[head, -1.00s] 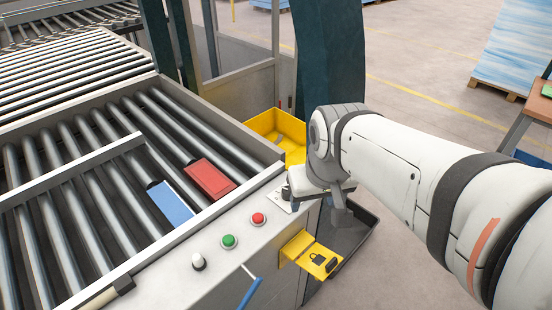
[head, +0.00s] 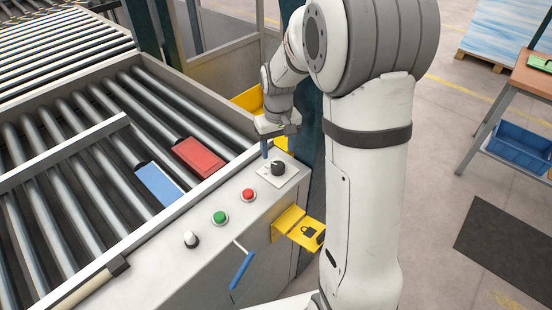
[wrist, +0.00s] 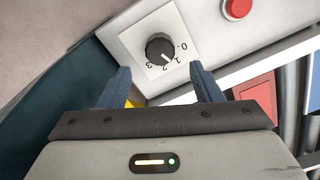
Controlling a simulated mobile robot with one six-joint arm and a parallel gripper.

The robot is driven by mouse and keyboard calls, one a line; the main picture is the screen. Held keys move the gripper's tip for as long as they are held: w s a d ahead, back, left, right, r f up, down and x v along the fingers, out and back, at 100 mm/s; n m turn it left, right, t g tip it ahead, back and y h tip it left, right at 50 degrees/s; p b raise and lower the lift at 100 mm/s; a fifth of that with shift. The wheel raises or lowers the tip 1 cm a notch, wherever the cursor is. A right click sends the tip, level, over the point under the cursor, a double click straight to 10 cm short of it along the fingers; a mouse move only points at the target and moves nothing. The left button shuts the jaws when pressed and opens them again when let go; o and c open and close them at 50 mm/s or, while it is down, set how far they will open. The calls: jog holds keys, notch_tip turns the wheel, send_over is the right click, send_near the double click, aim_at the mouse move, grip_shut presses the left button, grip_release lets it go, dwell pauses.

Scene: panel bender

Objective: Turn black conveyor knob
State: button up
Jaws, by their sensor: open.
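The black knob (head: 278,168) sits on a white plate at the far end of the conveyor's grey control panel. In the wrist view the knob (wrist: 160,48) shows a pointer mark, with the printed numbers 0, 1, 2 and 3 around it. My gripper (wrist: 163,78) is open and empty, its two blue fingers apart. The knob appears beyond the fingertips, roughly centred between them, and is not gripped. In the head view my gripper (head: 274,143) is just behind the knob, partly hidden by my arm; one finger shows.
Red (head: 198,157) and blue (head: 159,184) boxes lie on the rollers. A yellow bin (head: 248,100) is behind.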

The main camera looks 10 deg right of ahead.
aim_at(278, 165)
notch_tip(278, 165, down, 6)
jog(key=shift+r+p, duration=0.1)
jog(key=shift+p, duration=0.3)
jog(key=shift+c, duration=0.5)
jog(key=c, duration=0.9)
